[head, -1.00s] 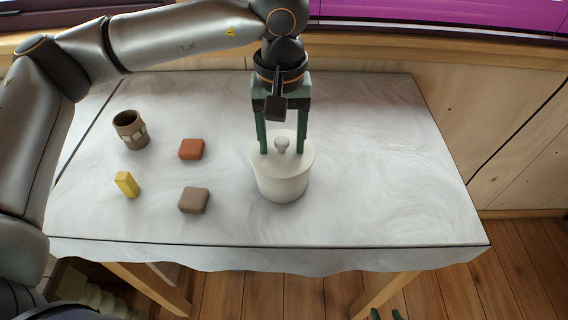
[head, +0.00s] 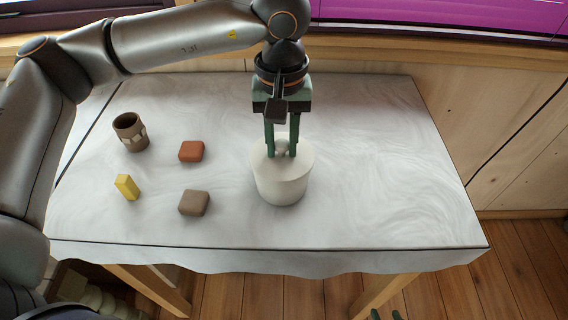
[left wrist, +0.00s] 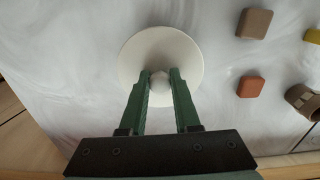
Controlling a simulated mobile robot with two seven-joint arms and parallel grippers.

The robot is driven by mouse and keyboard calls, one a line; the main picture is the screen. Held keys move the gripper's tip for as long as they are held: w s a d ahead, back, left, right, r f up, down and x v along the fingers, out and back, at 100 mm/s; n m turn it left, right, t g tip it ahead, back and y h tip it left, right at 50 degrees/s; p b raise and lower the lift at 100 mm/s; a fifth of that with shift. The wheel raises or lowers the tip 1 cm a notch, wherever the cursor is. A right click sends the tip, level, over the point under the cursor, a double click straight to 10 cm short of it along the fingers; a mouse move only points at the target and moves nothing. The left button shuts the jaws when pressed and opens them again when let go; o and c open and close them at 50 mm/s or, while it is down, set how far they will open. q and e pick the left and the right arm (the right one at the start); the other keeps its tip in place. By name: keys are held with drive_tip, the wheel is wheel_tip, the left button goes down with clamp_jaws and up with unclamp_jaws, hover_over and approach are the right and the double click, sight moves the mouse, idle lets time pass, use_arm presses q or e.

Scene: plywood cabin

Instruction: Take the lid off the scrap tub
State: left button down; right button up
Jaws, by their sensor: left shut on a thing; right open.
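The scrap tub (head: 281,189) is a white round tub standing on the table, with its white lid (head: 302,160) on top. The lid has a small round knob at its centre, mostly hidden by my fingers in the head view; the knob (left wrist: 160,85) shows between the fingertips in the left wrist view. My left gripper (head: 281,154) comes from above and is shut on the knob. The lid (left wrist: 135,62) appears seated on the tub, with no gap visible. Only the green fingertips of my right gripper (head: 386,315) show at the bottom edge, apart and empty, away from the tub.
Left of the tub on the marbled table (head: 380,150) are a red block (head: 191,151), a brown block (head: 194,202), a yellow block (head: 127,187) and a brown cup (head: 131,132). The table right of the tub is clear. A wooden wall stands behind.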

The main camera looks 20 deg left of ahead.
sight(282, 143)
use_arm(q)
drive_tip(key=shift+r+p, duration=1.05)
drive_tip(key=shift+r, duration=1)
drive_tip(key=shift+r, duration=0.15)
